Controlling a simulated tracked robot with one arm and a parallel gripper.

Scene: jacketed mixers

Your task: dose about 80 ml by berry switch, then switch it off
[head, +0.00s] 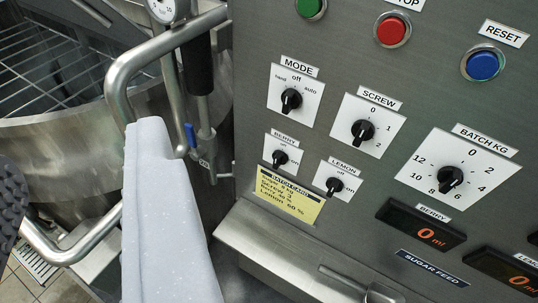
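The berry switch (280,157) is a small black knob on a white plate marked "off" and "on", left of centre on the steel panel. Its pointer is too small to read surely. The berry display (427,232) at the lower right reads 0 ml in orange digits. A dark, ribbed pad (10,203) at the left edge looks like one finger of my gripper; it is well to the left of the berry switch and apart from it.
The similar lemon switch (334,185) sits just right and below. Mode, screw and batch dials and buttons surround them. A yellow batch card (288,197) is below.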

